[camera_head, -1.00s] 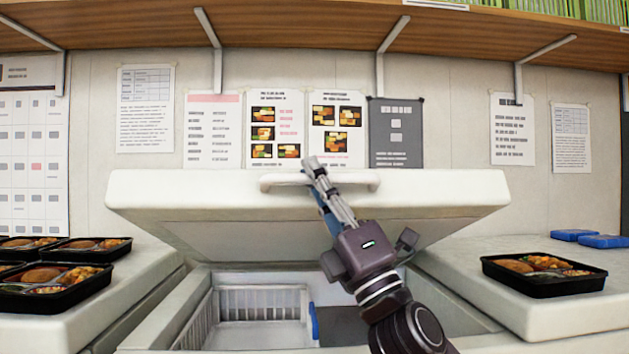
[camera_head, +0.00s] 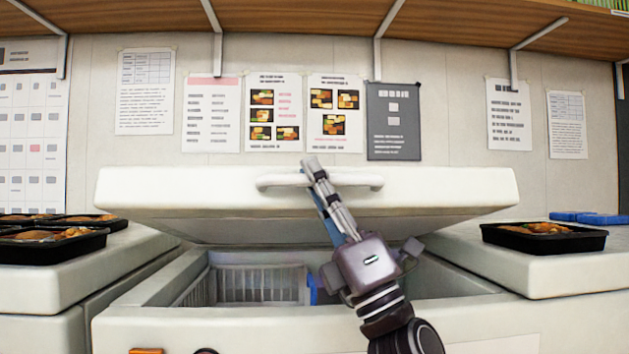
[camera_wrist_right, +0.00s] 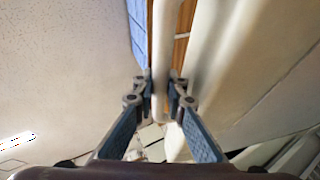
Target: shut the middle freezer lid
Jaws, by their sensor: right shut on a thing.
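The middle freezer lid (camera_head: 430,190) is white and tilted, partly open above the middle freezer (camera_head: 220,330). Its long white handle (camera_head: 280,181) runs along the front edge. My right gripper (camera_head: 314,170) is shut on the handle near its middle. In the right wrist view the handle (camera_wrist_right: 160,60) passes between the two fingers of my right gripper (camera_wrist_right: 160,85). Inside the freezer a white wire basket (camera_head: 255,284) shows through the gap, with a blue piece beside it. My arm hides part of the opening. My left gripper is not in view.
Neighbouring closed white lids stand at the left (camera_head: 130,250) and right (camera_head: 560,270). Black bento trays (camera_head: 50,250) lie on the left one, and one bento tray (camera_head: 545,241) lies on the right one. A wooden shelf (camera_head: 300,20) runs above.

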